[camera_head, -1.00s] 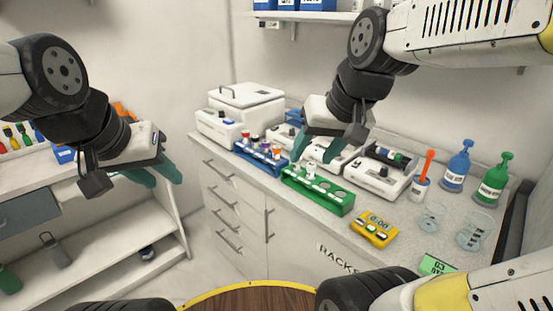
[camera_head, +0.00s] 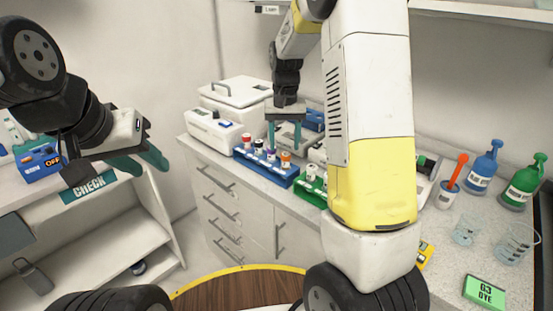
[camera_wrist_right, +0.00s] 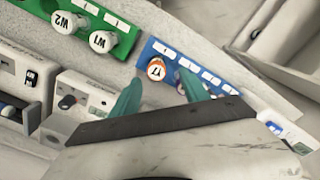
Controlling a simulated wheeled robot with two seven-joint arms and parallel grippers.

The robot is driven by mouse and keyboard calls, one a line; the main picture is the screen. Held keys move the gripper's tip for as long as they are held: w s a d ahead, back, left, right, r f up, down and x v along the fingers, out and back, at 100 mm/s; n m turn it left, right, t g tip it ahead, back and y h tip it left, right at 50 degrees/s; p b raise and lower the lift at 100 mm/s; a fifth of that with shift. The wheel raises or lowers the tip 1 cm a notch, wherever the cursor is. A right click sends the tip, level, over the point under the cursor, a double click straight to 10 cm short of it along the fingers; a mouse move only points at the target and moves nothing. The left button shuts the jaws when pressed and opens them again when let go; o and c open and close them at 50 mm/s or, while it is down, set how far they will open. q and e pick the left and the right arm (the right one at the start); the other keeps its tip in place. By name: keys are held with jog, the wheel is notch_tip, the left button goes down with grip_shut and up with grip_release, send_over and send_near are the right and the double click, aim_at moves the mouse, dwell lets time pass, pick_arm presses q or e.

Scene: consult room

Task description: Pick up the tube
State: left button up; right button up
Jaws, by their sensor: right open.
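Several capped tubes stand upright in a blue rack (camera_head: 250,163). Among them is an orange-capped tube (camera_head: 286,160). In the right wrist view an orange-ringed tube labelled Y7 (camera_wrist_right: 156,69) stands in the blue rack (camera_wrist_right: 215,85), between my finger tips in the picture; contact is not visible. My right gripper (camera_head: 284,140) is open and empty, pointing down over the rack; its teal fingers also show in the right wrist view (camera_wrist_right: 160,80). Another tube there is partly hidden by a finger. My left gripper (camera_head: 142,164) is open and empty, away at the left.
A green rack (camera_head: 309,190) with white-capped tubes stands beside the blue one, partly hidden by my right arm; W2 (camera_wrist_right: 62,22) shows. A white machine (camera_head: 240,100) stands behind. Blue (camera_head: 484,170) and green (camera_head: 522,188) bottles and beakers (camera_head: 467,230) stand at the right.

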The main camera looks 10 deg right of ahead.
aim_at(286, 154)
jog(key=f, duration=0.5)
jog(key=shift+s+d+f, duration=0.2)
jog(key=shift+s+f, duration=0.15)
jog(key=shift+f, duration=0.05)
grip_shut()
